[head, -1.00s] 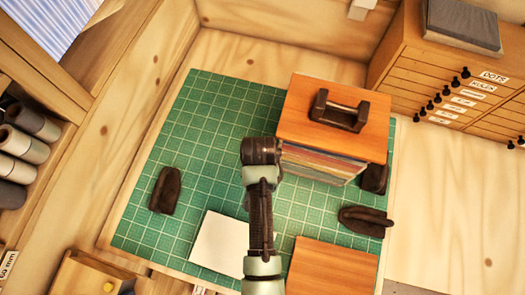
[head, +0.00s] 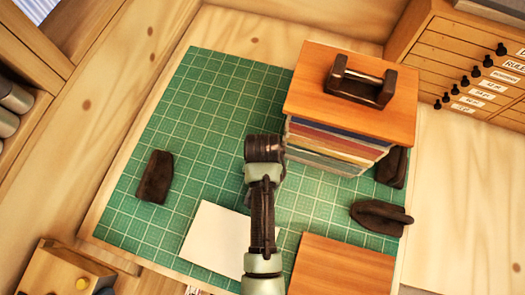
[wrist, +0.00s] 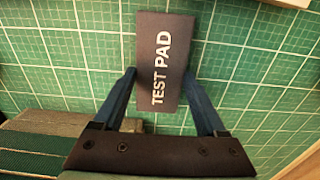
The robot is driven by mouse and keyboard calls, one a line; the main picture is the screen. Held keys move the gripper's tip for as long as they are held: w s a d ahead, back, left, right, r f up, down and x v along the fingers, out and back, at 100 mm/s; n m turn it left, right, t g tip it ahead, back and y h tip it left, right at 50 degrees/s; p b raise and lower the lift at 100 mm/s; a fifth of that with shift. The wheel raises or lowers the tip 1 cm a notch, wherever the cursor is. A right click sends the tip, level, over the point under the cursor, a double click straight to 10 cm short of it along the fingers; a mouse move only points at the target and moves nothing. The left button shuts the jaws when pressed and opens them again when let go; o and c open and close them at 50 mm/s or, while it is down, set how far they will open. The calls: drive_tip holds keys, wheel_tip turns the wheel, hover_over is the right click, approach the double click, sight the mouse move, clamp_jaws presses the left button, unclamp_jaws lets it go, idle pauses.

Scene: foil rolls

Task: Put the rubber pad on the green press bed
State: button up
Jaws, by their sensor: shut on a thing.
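The rubber pad (wrist: 165,50) is a dark rectangle marked TEST PAD, seen in the wrist view. My gripper (wrist: 160,73) has its two blue fingers on either side of the pad and is shut on it. The green press bed (head: 215,120), with its pale grid lines, fills much of the head view. It also lies behind the pad in the wrist view (wrist: 250,65). I cannot tell how far the pad is above the bed. In the head view my arm reaches over the bed, and the fingers and pad are hidden.
A stack under a wooden board (head: 310,75) with a dark handle stands right of my arm. Dark weights (head: 155,178) (head: 380,215) lie near the bed's sides. A white sheet (head: 212,238) and a wooden board (head: 342,268) lie in front. The bed's back left is clear.

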drive_tip(key=o, duration=1.4)
